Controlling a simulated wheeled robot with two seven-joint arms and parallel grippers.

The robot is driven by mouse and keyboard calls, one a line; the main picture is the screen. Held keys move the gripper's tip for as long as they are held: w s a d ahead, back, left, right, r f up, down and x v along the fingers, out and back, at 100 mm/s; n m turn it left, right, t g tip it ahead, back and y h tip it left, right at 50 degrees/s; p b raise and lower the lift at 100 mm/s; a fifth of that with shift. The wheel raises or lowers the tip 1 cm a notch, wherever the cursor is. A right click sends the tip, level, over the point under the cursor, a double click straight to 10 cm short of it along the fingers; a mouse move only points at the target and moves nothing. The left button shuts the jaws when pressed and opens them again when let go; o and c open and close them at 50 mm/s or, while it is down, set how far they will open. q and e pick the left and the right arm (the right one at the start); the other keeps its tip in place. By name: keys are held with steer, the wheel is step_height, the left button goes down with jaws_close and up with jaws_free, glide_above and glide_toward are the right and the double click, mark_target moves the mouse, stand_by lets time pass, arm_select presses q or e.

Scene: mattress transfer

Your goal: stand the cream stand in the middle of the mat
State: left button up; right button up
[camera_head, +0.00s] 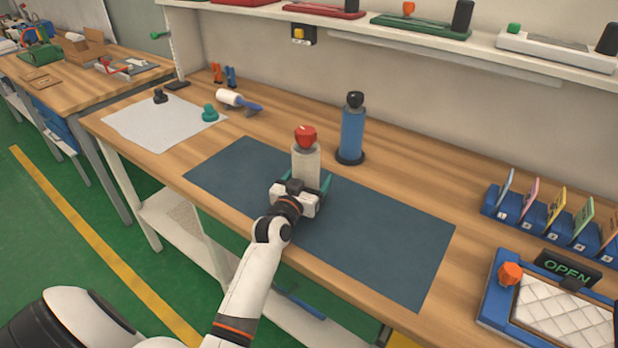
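The cream stand (306,165) is a pale upright cylinder with a red faceted top (305,137). It appears to stand on the dark blue-grey mat (375,245), toward the mat's far side. Its base is hidden behind my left gripper (299,180). The gripper's teal fingers are spread to either side of the stand's lower part, with a visible gap at the left finger. I see no closed grip. My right gripper is not in view.
A blue stand (352,135) with a black top is upright just behind the mat. A white sheet (160,122), a teal knob (210,112) and a white roller (231,97) lie left. Blue card holders (530,213) and a blue tray (494,290) are right. The mat's right half is clear.

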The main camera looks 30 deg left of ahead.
arm_select(q)
steer(key=shift+r, duration=0.1)
steer(key=shift+s, duration=0.15)
steer(key=s, duration=0.4)
steer(key=s+d, duration=0.1)
steer(key=s, duration=0.2)
steer(key=s+d, duration=0.1)
steer(key=s, duration=0.3)
steer(key=shift+s+b, duration=0.3)
